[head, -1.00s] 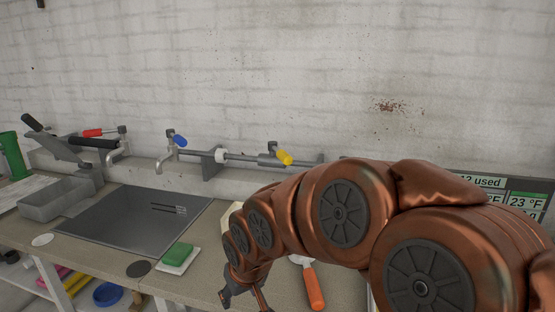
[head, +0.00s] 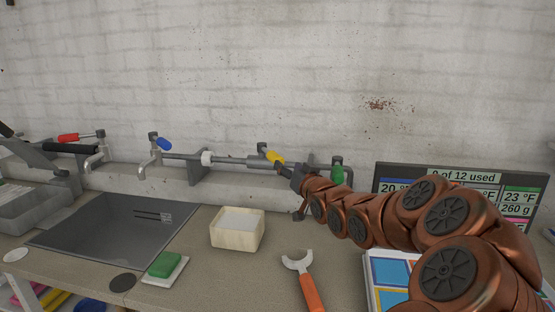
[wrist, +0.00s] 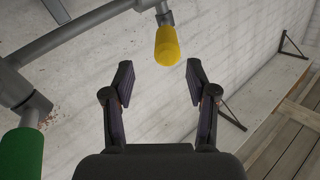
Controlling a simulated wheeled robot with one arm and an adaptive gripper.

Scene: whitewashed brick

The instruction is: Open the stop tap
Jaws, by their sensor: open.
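A grey pipe (head: 232,160) runs along the ledge at the wall and carries lever handles. A yellow handle (head: 273,157) is on its right part, and a green handle (head: 337,174) is further right. I cannot tell from any label which one is the stop tap. My gripper (head: 289,178) is just below and right of the yellow handle. In the wrist view my gripper (wrist: 160,73) is open and empty. The yellow handle (wrist: 167,46) lies ahead of the gap between the fingertips, apart from both. The green handle (wrist: 20,152) is at lower left there.
A blue handle (head: 163,144) and a red handle (head: 69,138) are further left. On the bench are a sink (head: 110,230), a wooden box (head: 237,240), a green sponge (head: 165,264) and an orange-handled wrench (head: 311,293). A display panel (head: 470,176) stands at right.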

